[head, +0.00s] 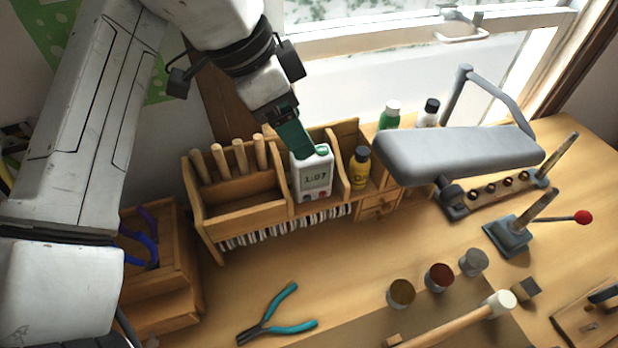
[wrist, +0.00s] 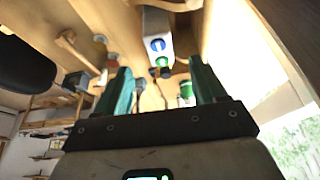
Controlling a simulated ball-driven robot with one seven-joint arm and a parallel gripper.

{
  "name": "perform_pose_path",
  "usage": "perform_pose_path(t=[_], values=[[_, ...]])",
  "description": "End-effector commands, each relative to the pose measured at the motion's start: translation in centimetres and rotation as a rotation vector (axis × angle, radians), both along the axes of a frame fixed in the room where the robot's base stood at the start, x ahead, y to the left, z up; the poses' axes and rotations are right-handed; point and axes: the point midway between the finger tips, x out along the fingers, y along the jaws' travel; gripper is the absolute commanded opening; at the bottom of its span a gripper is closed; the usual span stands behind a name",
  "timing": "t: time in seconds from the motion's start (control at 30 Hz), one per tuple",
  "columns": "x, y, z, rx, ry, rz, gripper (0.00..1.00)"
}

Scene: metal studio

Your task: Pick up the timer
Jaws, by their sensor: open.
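The timer (head: 313,172) is a white box with a greenish display reading 1:07. It stands upright in a compartment of the wooden organizer (head: 240,200). In the wrist view the white block with blue and green round parts looks like the timer (wrist: 157,30), ahead of the space between the fingers. My gripper (head: 297,146) is just above and behind the timer in the head view, overlapping its upper left edge; I cannot tell whether they touch. In the wrist view my gripper (wrist: 160,82) has its teal fingers apart with nothing between them.
Wooden handles (head: 222,160) stand left of the timer, and a yellow bottle (head: 360,168) stands to its right. A grey lamp head (head: 455,152) hangs further right. Pliers (head: 277,318), small pots (head: 438,277) and a mallet (head: 460,320) lie in front.

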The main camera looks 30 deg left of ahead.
Motion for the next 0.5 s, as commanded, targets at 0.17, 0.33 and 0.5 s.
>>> perform_pose_path(t=[0.17,0.33,0.5], values=[[0.7,-0.7,-2.6,0.002,0.0,-0.001,0.7],[0.9,-0.9,-3.3,0.002,0.0,-0.001,0.7],[1.2,-1.1,-5.2,0.003,0.0,0.001,0.7]])
